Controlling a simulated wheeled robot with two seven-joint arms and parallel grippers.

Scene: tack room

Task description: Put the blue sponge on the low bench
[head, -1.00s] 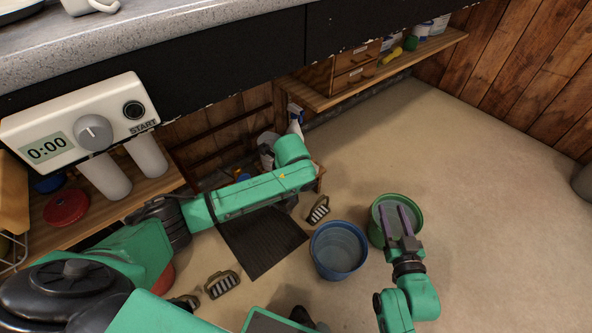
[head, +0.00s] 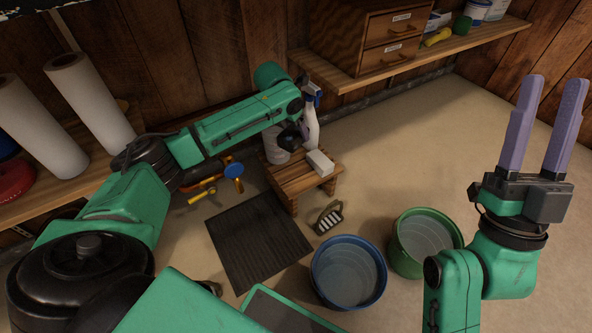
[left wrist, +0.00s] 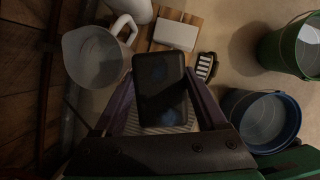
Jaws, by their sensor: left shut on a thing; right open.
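My left gripper (left wrist: 160,100) is shut on a dark block, seemingly the blue sponge (left wrist: 160,75), which looks nearly black with faint blue patches. In the head view my left arm reaches over the back, and its gripper (head: 292,138) is mostly hidden there. The low bench (head: 288,183) is a small slatted wooden stand with a white block (head: 320,162) on it. The bench also shows at the top of the left wrist view (left wrist: 196,10), beyond the held block. My right gripper (head: 540,125) is open and empty, fingers pointing up at the right.
A brush (head: 329,217), a blue bucket (head: 348,272), a green bucket (head: 425,243) and a dark ribbed mat (head: 258,240) are on the floor in front. Open floor lies to the right.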

